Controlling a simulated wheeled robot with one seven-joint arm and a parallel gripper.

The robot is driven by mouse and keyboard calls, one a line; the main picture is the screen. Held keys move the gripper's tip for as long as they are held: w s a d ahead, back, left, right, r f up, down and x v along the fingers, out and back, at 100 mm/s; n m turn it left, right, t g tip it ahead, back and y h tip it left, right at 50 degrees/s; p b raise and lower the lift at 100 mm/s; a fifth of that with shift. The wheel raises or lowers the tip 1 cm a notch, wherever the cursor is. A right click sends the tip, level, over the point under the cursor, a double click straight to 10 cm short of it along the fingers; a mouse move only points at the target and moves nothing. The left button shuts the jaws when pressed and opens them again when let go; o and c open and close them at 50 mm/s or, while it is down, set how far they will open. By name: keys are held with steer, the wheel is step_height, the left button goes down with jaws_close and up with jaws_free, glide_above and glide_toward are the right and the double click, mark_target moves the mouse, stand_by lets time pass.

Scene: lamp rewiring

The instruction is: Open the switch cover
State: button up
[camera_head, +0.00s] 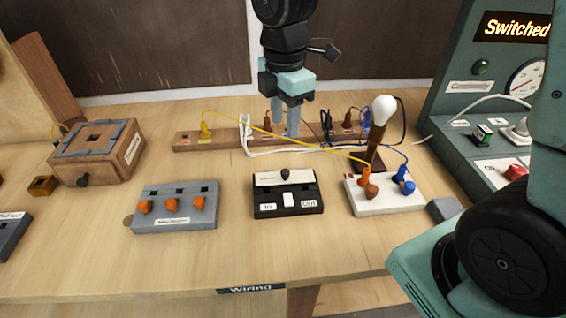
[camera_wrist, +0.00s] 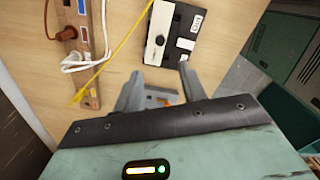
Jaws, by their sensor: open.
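The switch box (camera_head: 287,208) is a black box on the middle of the table. It has a pale top plate with a dark knob (camera_head: 285,174), a white rocker and labels that read "In" and "Out". The cover looks closed. The box also shows in the wrist view (camera_wrist: 178,52), beyond the fingertips. My gripper (camera_head: 286,130) is open and empty. It hangs with its fingers down above the table, behind the switch box and near the wooden strip, not touching the box. In the wrist view the fingers (camera_wrist: 160,72) are apart.
A wooden socket strip (camera_head: 188,142) with plugs and cables runs behind the box. A wooden box (camera_head: 125,140) stands far left, a green console (camera_head: 460,130) far right.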

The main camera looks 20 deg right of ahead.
mark_target(285, 172)
step_height(285, 172, down, 13)
stand_by(0.3)
jaws_close()
